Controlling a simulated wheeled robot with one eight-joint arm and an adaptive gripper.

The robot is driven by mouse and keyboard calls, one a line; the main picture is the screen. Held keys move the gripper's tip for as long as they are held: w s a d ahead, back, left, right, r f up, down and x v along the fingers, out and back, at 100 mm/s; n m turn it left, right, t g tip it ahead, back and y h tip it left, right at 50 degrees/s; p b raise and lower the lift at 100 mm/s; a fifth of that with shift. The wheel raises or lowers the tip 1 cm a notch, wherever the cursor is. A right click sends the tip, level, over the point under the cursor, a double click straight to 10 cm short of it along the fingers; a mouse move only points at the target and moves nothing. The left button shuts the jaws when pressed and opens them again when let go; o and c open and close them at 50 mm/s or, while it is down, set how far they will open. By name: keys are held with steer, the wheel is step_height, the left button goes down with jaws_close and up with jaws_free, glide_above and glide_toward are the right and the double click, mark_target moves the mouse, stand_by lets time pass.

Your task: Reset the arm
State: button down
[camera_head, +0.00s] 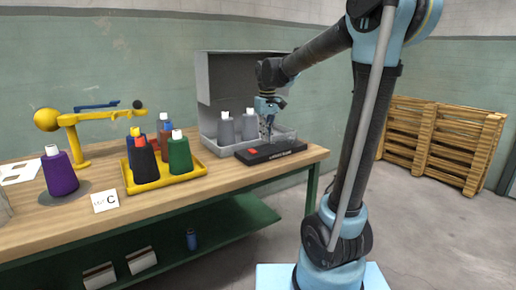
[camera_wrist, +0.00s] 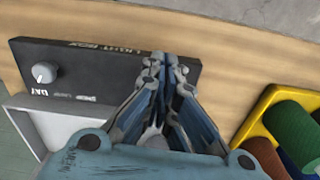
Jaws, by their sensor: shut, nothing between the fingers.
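My gripper (camera_head: 268,138) points down over the black control box (camera_head: 283,155) near the right end of the workbench. I cannot tell whether the tips touch the box. A red part (camera_head: 257,151) shows on top of the box in the head view; it is not seen in the wrist view. A pale knob (camera_wrist: 44,72) sits on the box.
A grey open light box (camera_head: 222,80) with grey bobbins stands behind. A yellow tray (camera_head: 200,178) holds several coloured bobbins. A purple bobbin (camera_head: 60,175) and yellow stand (camera_head: 75,140) are at left. Wooden pallets (camera_head: 425,140) lean against the wall.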

steer(key=s+d+f+m, duration=0.1)
steer(key=s+d+f, duration=0.2)
steer(key=s+d, duration=0.3)
steer(key=s+d+f+m, duration=0.2)
steer(key=s+d, duration=0.3)
steer(key=s, duration=0.3)
steer(key=s+d+f+m+t, duration=0.1)
steer(key=s+d+f, duration=0.4)
steer(key=s+f, duration=0.7)
steer(key=shift+s+f+m+t, duration=0.15)
steer(key=shift+s+m+t, duration=0.25)
steer(key=shift+s+m, duration=0.3)
steer(key=shift+w+d, duration=0.1)
